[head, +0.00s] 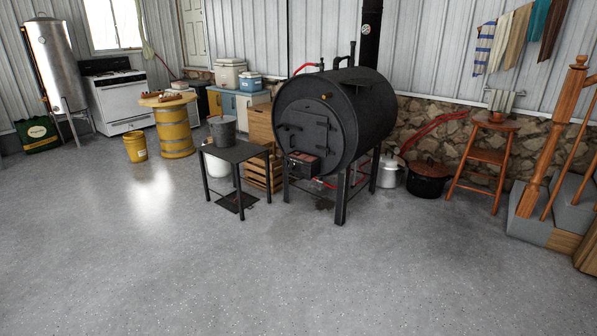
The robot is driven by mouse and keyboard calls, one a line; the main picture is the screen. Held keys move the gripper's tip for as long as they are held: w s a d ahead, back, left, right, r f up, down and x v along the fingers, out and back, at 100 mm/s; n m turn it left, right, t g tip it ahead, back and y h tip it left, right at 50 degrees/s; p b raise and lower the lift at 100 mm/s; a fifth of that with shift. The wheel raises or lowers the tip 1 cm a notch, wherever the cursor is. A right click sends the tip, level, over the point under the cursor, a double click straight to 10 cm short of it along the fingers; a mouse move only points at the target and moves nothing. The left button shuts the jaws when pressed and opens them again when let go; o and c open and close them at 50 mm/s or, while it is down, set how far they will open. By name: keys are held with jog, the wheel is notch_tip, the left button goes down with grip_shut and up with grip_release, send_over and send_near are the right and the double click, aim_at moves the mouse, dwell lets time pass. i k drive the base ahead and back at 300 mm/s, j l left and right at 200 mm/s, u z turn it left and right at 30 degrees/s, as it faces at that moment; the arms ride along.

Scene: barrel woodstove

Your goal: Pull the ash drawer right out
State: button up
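The barrel woodstove (360,118) is a black drum lying on its side on dark legs, in the middle right of the head view. Its round front, with a closed door (305,130), faces the left front. The ash drawer (301,167) is a small dark box low on that front, below the door. It juts out from the stove, and something reddish shows at its top. How far it is out I cannot tell. My gripper is not in view.
A small dark table (240,152) with a grey bucket (222,131) stands just left of the stove. A wooden crate (262,172) is behind it. The floor in front is clear.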

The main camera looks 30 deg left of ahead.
aim_at(305, 173)
jog(key=i+j, duration=0.3)
jog(key=j, duration=0.15)
jog(key=i+j, duration=0.65)
jog(key=j, duration=0.2)
jog(key=i+j+z, duration=0.1)
jog(key=i+j, duration=0.2)
jog(key=j, duration=0.15)
jog(key=i+j, duration=0.65)
jog(key=j, duration=0.25)
jog(key=i+j, duration=0.3)
jog(key=j, duration=0.15)
jog(key=i+j, duration=0.3)
jog(key=j, duration=0.15)
jog(key=i+j, duration=0.15)
jog(key=j, duration=0.2)
jog(key=i+j, duration=0.1)
jog(key=j, duration=0.2)
jog(key=i+j, duration=0.15)
jog(key=j, duration=0.2)
jog(key=i+j+z, duration=0.1)
jog(key=j, duration=0.25)
jog(key=i+j, duration=0.15)
jog(key=j, duration=0.2)
